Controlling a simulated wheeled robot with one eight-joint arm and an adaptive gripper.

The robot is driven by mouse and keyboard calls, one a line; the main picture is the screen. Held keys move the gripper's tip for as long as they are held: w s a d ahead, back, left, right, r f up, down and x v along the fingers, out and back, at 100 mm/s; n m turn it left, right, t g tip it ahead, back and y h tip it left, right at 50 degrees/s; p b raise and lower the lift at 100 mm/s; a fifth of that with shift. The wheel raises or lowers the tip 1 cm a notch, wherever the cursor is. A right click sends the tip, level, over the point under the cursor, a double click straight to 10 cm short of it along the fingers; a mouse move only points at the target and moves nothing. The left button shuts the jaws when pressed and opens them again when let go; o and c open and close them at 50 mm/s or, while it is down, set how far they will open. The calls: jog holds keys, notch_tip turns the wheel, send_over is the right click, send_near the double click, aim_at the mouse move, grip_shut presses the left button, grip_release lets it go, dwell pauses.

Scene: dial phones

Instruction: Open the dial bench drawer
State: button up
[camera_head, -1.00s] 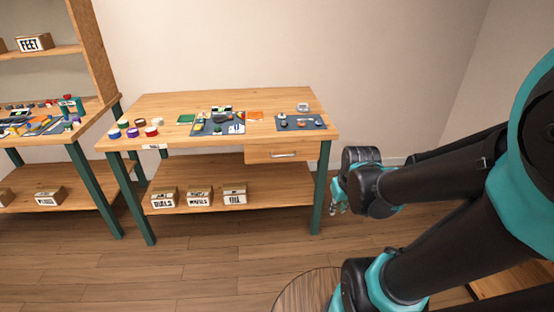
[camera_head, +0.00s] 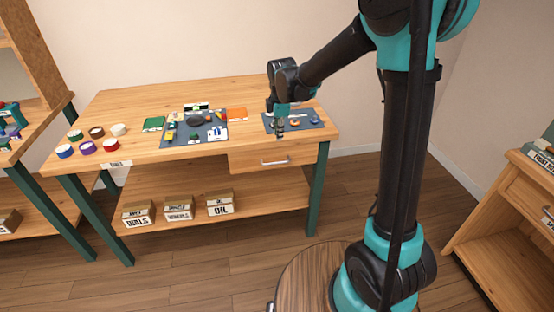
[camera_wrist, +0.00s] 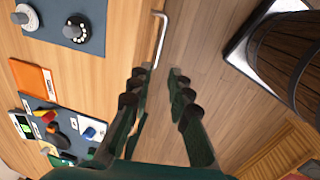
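The dial bench (camera_head: 110,105) is a wooden workbench with green legs. Its drawer (camera_head: 245,158) sits under the right end of the top and looks shut. A silver bar handle (camera_head: 275,161) is on the drawer front. The handle also shows in the wrist view (camera_wrist: 160,38), beyond my fingertips. My gripper (camera_head: 280,128) appears over the bench's right front, above and in front of the drawer in the picture. In the wrist view my gripper (camera_wrist: 162,78) has its two dark green fingers apart, with nothing between them. The fingers appear clear of the handle.
A blue-grey mat (camera_head: 305,126) with small parts lies near my gripper. Labelled boxes (camera_head: 178,209) stand on the lower shelf. A wooden cabinet (camera_head: 520,200) is at right.

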aim_at(277, 163)
jog(key=w+f, duration=0.1)
jog(key=f, duration=0.9)
jog(key=w+f, duration=0.1)
jog(key=f, duration=0.4)
jog(key=shift+w+a+f, duration=0.15)
jog(key=shift+w+a, duration=0.2)
jog(key=shift+a, duration=0.05)
jog(key=shift+c, duration=0.5)
grip_shut()
